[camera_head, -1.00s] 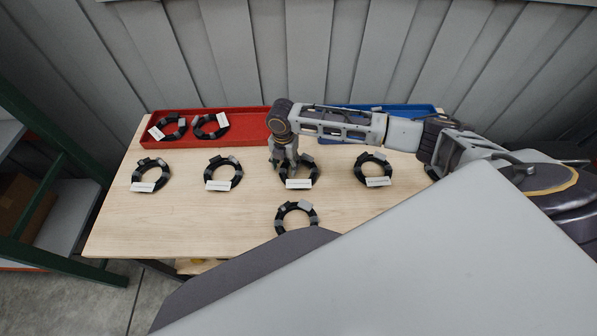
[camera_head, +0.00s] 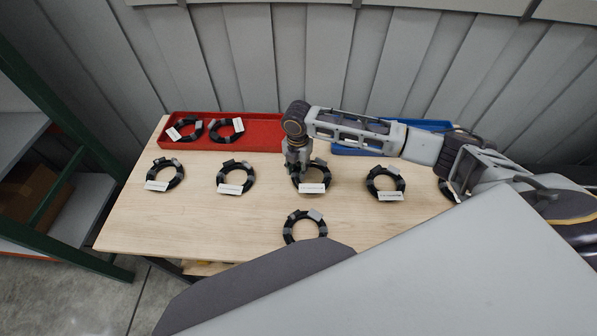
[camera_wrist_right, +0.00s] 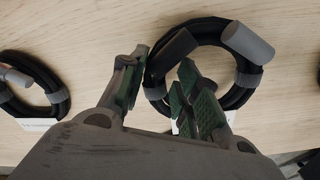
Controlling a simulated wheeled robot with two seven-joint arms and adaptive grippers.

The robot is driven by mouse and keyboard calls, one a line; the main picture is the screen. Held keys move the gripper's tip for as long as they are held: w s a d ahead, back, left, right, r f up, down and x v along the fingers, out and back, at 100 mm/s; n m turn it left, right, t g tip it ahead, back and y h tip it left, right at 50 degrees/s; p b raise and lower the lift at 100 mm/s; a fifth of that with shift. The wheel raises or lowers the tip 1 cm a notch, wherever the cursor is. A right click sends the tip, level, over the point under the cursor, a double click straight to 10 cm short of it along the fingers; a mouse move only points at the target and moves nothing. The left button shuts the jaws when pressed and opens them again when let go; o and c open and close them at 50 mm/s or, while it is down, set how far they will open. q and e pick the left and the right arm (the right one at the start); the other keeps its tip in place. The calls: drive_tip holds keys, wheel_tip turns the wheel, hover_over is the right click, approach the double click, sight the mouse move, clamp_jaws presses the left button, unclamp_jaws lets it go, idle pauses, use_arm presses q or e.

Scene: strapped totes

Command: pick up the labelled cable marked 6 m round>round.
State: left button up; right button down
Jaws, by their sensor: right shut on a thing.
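My right gripper (camera_head: 298,167) reaches down at the middle black cable coil (camera_head: 323,178) of the row on the table. In the right wrist view, its fingers (camera_wrist_right: 162,82) stand on either side of the left part of this coil's ring (camera_wrist_right: 243,94), shut on it. The coil lies flat, with grey connector ends and a white label (camera_head: 314,188) at its front. The label's writing is too small to read, so I cannot tell which coil is marked 6 m round>round. My left gripper is not in view.
Similar labelled coils lie to the left (camera_head: 250,177) and right (camera_head: 372,180), and one in front (camera_head: 287,228). A red tray (camera_head: 262,142) at the back holds two coils. A blue tray (camera_head: 346,151) stands behind my arm. A green-framed shelf (camera_head: 95,262) is at left.

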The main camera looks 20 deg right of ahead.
drive_tip(key=shift+r, duration=3.85)
